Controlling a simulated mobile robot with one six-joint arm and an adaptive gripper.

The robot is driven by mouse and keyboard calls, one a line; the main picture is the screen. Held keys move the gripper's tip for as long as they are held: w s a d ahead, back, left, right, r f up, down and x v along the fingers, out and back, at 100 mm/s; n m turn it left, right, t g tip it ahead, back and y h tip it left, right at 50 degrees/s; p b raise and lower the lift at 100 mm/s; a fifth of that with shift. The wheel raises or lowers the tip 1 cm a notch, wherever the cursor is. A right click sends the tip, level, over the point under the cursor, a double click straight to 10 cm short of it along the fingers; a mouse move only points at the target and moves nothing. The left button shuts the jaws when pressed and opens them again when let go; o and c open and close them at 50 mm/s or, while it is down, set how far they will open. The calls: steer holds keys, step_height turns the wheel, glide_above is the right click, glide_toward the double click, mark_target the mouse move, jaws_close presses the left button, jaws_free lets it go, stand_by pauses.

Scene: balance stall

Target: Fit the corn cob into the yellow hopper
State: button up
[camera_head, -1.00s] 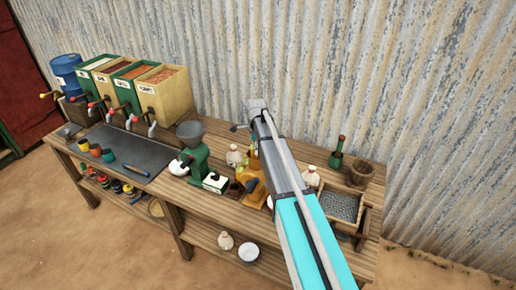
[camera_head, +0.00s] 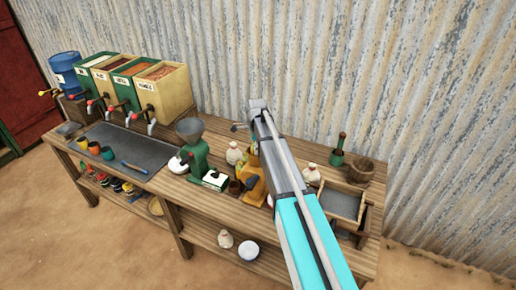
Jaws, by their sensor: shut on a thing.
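A yellow-orange device (camera_head: 253,195), which looks like the one with the yellow hopper, stands on the workbench just left of my arm, partly covered by it. A small yellow and green patch shows above it at the arm's edge. I cannot tell whether that patch is the corn cob, and I cannot make the cob out elsewhere. My arm reaches over the bench from the lower right, and my gripper is hidden behind it.
A green grinder with a grey funnel (camera_head: 189,128) stands left of the yellow device. Tall grain bins (camera_head: 165,92) fill the back left. A shallow tray (camera_head: 341,205) and a wooden mortar (camera_head: 360,171) stand right of my arm. A corrugated wall (camera_head: 400,110) rises behind.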

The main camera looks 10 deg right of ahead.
steer(key=shift+f, duration=0.2)
stand_by(0.3)
steer(key=o, duration=1.2)
steer(key=shift+o, duration=0.6)
steer(key=shift+r, duration=0.2)
steer(key=shift+w+r+p, duration=0.1)
steer(key=shift+r+p, duration=3.25)
steer(key=shift+p, duration=0.05)
steer(key=shift+f, duration=0.1)
